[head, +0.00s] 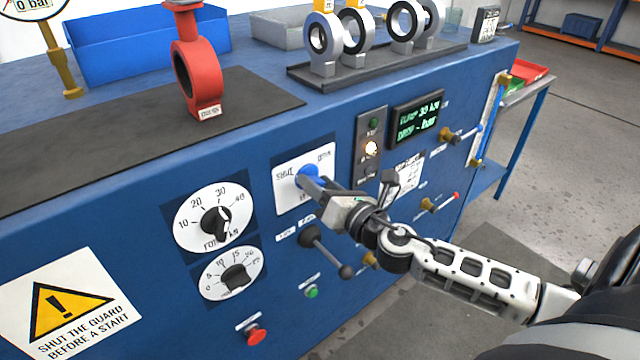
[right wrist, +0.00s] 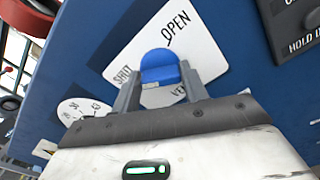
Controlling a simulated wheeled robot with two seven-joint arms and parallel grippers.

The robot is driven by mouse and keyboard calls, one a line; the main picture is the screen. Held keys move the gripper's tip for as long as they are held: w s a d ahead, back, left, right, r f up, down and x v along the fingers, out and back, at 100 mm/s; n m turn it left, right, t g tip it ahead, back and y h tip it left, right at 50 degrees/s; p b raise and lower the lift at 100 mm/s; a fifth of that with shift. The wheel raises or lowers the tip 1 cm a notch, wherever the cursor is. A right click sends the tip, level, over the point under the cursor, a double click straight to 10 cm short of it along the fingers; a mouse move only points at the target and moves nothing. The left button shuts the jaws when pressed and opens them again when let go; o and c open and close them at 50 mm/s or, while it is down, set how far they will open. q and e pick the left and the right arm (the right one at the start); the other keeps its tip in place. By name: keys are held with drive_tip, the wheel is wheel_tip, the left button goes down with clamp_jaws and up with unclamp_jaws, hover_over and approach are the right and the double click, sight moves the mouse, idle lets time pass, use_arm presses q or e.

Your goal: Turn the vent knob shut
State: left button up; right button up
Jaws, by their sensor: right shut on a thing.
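The vent knob (head: 307,176) is blue and sits on a white plate (head: 290,205) on the blue front panel. In the right wrist view the knob (right wrist: 159,68) lies between the two grey fingers of my right gripper (right wrist: 160,92), which is shut on it. The plate (right wrist: 205,62) there reads "OPEN" at its upper right and "SHUT" at its left. The knob's lower part and its pointer are hidden by the gripper. In the head view my right gripper (head: 314,186) reaches the knob from the lower right. My left gripper does not show.
Two white dials (head: 213,217) with black knobs are left of the plate. A black-knobbed lever (head: 325,250) stands out just below my right gripper. A red valve body (head: 197,75) and several grey valves stand on the bench top.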

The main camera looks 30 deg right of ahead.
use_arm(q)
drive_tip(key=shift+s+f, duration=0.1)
use_arm(e)
drive_tip(key=o, duration=1)
use_arm(q)
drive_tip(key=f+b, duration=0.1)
drive_tip(key=b, duration=0.2)
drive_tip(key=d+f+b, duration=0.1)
drive_tip(key=b, duration=0.2)
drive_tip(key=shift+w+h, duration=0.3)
use_arm(e)
drive_tip(key=s, duration=1)
drive_tip(key=s+d, duration=0.1)
drive_tip(key=s, duration=0.5)
drive_tip(key=shift+d, duration=0.1)
drive_tip(key=shift+w, duration=0.1)
